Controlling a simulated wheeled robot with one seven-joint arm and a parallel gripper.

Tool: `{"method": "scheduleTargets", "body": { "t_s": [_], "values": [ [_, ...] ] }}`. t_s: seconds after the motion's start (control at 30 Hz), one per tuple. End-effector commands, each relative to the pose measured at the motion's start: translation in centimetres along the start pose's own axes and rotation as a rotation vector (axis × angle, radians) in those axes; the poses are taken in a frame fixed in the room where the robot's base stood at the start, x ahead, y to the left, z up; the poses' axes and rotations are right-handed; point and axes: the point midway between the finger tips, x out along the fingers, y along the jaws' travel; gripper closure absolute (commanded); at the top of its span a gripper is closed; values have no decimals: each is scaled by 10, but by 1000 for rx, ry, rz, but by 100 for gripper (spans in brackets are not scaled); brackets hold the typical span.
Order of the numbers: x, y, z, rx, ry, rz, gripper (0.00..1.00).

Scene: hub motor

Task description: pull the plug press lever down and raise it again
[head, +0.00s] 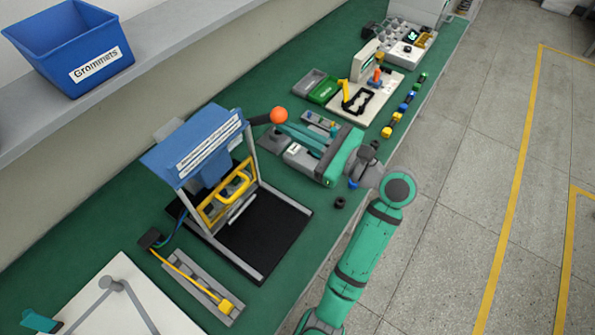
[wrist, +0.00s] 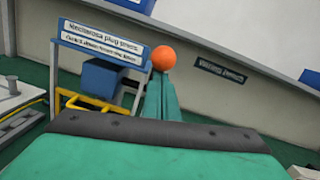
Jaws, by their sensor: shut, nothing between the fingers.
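The plug press (head: 197,150) stands on the green bench, with a blue labelled top, grey posts, a yellow guard frame (head: 227,193) and a black base. Its lever (head: 259,119) is a short dark arm reaching right from the top, ending in an orange ball knob (head: 279,115). The knob (wrist: 163,58) also shows in the wrist view, right of the press sign (wrist: 101,42). My gripper (head: 281,129) is shut and empty, its teal fingertips just below the knob in the picture. In the wrist view the fingertips (wrist: 160,80) overlap the knob's lower edge; I cannot tell whether they touch it.
A grey tray with a yellow cable (head: 203,288) lies in front of the press. A green bin (head: 323,90), a white fixture board (head: 368,100) and several small coloured parts sit farther along the bench. A blue Grommets bin (head: 70,45) stands on the shelf at upper left.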

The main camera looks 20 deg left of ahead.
Motion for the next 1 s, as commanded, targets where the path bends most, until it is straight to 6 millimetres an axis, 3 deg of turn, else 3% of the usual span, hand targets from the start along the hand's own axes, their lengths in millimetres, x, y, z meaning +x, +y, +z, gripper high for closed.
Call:
{"method": "scheduleTargets", "body": {
  "t_s": [0.5,0.87,1.0],
  "values": [
    [18,0,24,-9,-12,13,100],
    [17,0,24,-9,-11,11,100],
    [8,-2,23,-8,-10,9,100]
  ]
}}
